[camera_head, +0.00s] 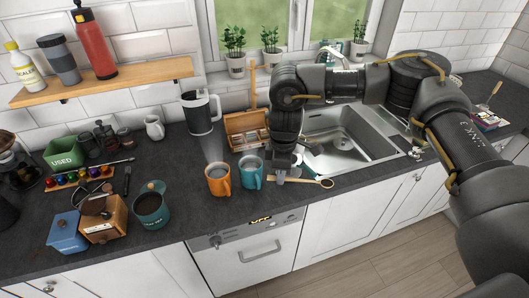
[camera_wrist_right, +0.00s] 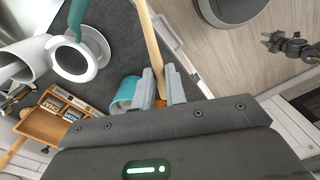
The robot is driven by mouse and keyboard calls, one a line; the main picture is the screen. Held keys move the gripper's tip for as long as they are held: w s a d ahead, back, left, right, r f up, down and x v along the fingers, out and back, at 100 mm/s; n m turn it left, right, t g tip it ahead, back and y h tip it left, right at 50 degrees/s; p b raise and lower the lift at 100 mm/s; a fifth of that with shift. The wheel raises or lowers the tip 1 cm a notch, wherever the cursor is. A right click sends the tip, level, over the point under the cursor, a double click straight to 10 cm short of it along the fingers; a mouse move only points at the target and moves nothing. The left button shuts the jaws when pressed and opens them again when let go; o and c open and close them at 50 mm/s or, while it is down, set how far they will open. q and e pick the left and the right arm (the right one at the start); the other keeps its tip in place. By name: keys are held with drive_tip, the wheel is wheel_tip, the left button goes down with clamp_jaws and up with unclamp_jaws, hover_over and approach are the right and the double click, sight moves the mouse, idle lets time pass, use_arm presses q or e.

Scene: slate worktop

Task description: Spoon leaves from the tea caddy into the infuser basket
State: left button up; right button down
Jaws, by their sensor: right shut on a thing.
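My right gripper (camera_head: 281,178) hangs over the worktop just right of the teal mug (camera_head: 251,170). It is shut on the handle of a wooden spoon (camera_head: 325,183), whose dark-centred bowl points right along the counter's front edge. The right wrist view shows the pale wooden handle (camera_wrist_right: 150,40) between the fingers (camera_wrist_right: 163,88). A dark green lettered canister (camera_head: 151,210), apparently the tea caddy, stands at the left with brown inside. I cannot identify the infuser basket for certain; a white round piece with a dark centre (camera_wrist_right: 76,60) shows in the wrist view.
An orange mug (camera_head: 217,182) stands left of the teal one. Behind are a kettle (camera_head: 201,113) and a wooden box (camera_head: 244,130). The sink (camera_head: 350,143) lies to the right. A wooden grinder (camera_head: 105,222) and blue box (camera_head: 67,236) stand at left.

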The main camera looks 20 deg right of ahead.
drive_tip(key=w+a+n+p, duration=0.3)
drive_tip(key=w+n+p, duration=0.2)
drive_tip(key=n, duration=0.6)
drive_tip(key=shift+w+f+n+p, duration=0.2)
drive_tip(key=shift+f+n+p, duration=0.15)
drive_tip(key=shift+p, duration=0.7)
drive_tip(key=shift+f, duration=0.15)
